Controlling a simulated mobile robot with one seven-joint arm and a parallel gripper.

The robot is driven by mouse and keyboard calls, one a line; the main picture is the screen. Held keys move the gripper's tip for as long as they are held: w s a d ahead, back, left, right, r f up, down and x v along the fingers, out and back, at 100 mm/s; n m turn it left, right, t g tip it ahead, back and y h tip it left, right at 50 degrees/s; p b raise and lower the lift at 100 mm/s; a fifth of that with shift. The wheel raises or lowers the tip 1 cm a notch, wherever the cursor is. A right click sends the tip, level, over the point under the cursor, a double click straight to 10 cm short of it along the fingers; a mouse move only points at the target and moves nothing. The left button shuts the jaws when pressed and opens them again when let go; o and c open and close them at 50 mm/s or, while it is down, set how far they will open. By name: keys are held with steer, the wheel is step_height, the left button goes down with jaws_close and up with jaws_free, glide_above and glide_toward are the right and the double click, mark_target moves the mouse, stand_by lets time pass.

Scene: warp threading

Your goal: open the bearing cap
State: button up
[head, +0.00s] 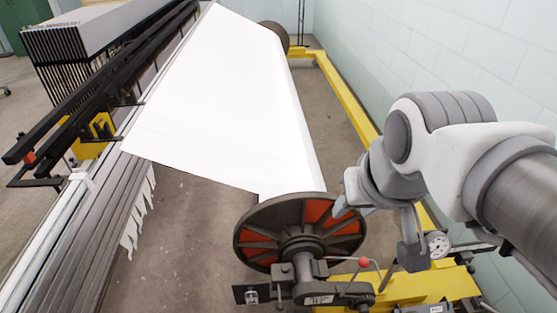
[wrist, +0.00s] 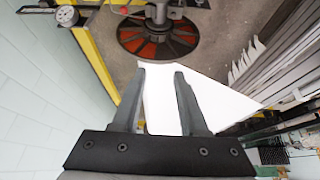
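The bearing assembly with its cap (head: 305,272) sits at the hub of the dark, orange-panelled beam wheel (head: 257,238), at the bottom middle of the head view. A lever with a red ball (head: 363,262) stands beside it on the right. I cannot tell whether the cap is open or shut. There the wheel (wrist: 130,36) shows at the top, beyond the fingertips.
A white warp sheet (head: 225,100) runs back from the wheel. A yellow frame (head: 345,85) lies along the pale wall (head: 470,50) at right. Dark slats (head: 85,225) stand at left.

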steer(key=shift+o, duration=0.3)
steer(key=w+f+m+g+b, duration=0.1)
steer(key=w+f+g+b, duration=0.1)
steer(key=w+f, duration=0.5)
steer(key=w+b, duration=0.1)
steer(key=w, duration=0.4)
steer(key=shift+w+a+f+m+h, duration=0.15)
steer(key=shift+w+a+m+h, duration=0.1)
steer(key=shift+m+h, duration=0.15)
steer(key=m+g+y+b, duration=0.1)
steer(key=m+g+b, duration=0.25)
steer(key=b, duration=0.35)
glide_above(286, 267)
step_height(286, 267, down, 40)
steer(key=shift+m, duration=0.55)
step_height(286, 267, down, 18)
steer(key=b, duration=0.2)
steer(key=shift+s+a+f+b, duration=0.1)
steer(key=shift+f+b, duration=0.1)
steer(key=shift+b, duration=0.15)
jaws_close()
